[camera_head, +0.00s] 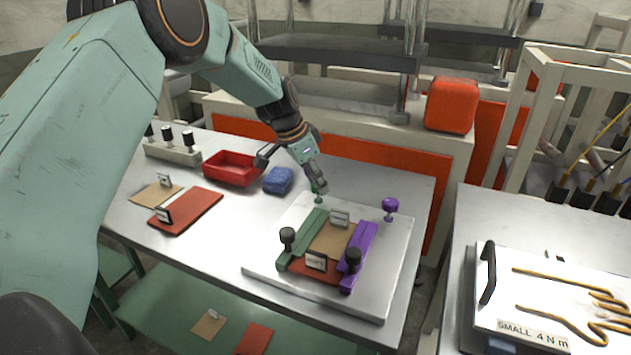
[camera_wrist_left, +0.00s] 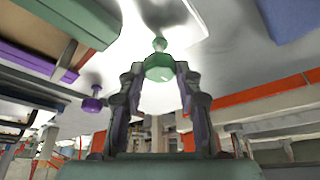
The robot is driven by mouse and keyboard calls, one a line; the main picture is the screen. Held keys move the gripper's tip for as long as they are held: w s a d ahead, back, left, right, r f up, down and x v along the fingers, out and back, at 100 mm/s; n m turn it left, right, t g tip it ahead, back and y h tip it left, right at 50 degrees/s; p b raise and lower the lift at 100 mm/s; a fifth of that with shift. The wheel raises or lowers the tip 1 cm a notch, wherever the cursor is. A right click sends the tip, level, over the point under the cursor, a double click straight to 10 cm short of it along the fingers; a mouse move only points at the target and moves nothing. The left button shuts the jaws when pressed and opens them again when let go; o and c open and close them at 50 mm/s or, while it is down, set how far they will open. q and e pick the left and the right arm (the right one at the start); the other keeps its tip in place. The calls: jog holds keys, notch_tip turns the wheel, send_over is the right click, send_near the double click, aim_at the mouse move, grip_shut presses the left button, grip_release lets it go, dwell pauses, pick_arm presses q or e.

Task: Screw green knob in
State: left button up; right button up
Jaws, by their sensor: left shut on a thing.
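The green knob (camera_head: 319,188) stands at the far edge of the pale metal plate (camera_head: 383,262) on the table. My left gripper (camera_head: 318,184) reaches down to it from behind and is shut on it. In the left wrist view the green knob's round head (camera_wrist_left: 159,68) sits between the two fingertips, with its thin stem beyond pointing at the plate. Whether the stem is seated in the plate I cannot tell. A green bar (camera_head: 302,240) and a purple bar (camera_head: 360,252) lie on the plate, each with a black knob near its front end. My right gripper is not in view.
A purple knob (camera_head: 390,206) stands at the plate's far right corner. Between the bars lie brown and red sheets with small tags.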

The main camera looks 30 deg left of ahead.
pick_arm(q)
jog(key=shift+w+r, duration=0.15)
jog(key=shift+r, duration=0.05)
jog(key=o, duration=0.9)
jog(key=shift+o, duration=1.3)
jog(key=shift+f, duration=0.15)
jog(key=v, duration=1.2)
